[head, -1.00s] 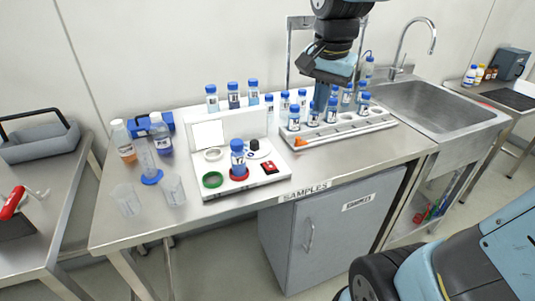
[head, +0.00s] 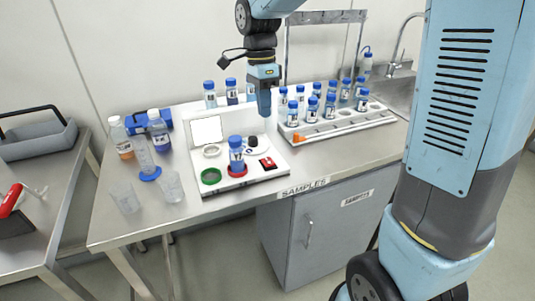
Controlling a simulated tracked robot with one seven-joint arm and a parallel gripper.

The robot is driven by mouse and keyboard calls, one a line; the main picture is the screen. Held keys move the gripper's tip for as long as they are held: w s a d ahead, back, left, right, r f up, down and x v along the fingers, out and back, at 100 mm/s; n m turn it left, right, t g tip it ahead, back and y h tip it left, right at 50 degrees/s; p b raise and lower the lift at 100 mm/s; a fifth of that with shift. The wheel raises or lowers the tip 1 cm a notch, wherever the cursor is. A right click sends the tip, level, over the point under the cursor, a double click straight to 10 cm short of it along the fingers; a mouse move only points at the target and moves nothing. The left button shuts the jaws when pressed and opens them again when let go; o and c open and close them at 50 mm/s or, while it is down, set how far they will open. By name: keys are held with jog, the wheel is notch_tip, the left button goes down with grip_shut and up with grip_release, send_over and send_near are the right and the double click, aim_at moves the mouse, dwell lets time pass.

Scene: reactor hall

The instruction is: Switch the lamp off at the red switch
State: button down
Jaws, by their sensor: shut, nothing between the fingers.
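A lit white panel (head: 206,130) stands at the back of that stand. A blue-capped bottle (head: 236,156) stands upright in the stand's red ring (head: 237,171). A green ring (head: 211,176) is to its left, and a black knob (head: 253,141) is behind the switch. My gripper (head: 264,113) is shut and empty, pointing down. In the picture it is above and behind the switch, apart from it.
A white rack (head: 340,126) with several blue-capped bottles stands to the right. Beakers (head: 172,187), a wash bottle and reagent bottles (head: 121,138) stand at the left. A metal frame (head: 326,18) rises behind the rack. The bench front (head: 240,208) is clear.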

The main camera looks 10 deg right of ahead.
aim_at(268, 163)
jog(key=shift+f, duration=0.15)
jog(key=f, duration=0.4)
jog(key=s+f, duration=0.1)
jog(key=f, duration=0.4)
jog(key=s+f, duration=0.1)
jog(key=f, duration=0.3)
jog(key=shift+d+f, duration=0.3)
jog(key=shift+s, duration=0.1)
jog(key=shift+s+f, duration=0.15)
jog(key=shift+w, duration=0.2)
jog(key=shift+w+a, duration=0.2)
jog(key=shift+w, duration=0.45)
jog(key=shift+r, duration=0.2)
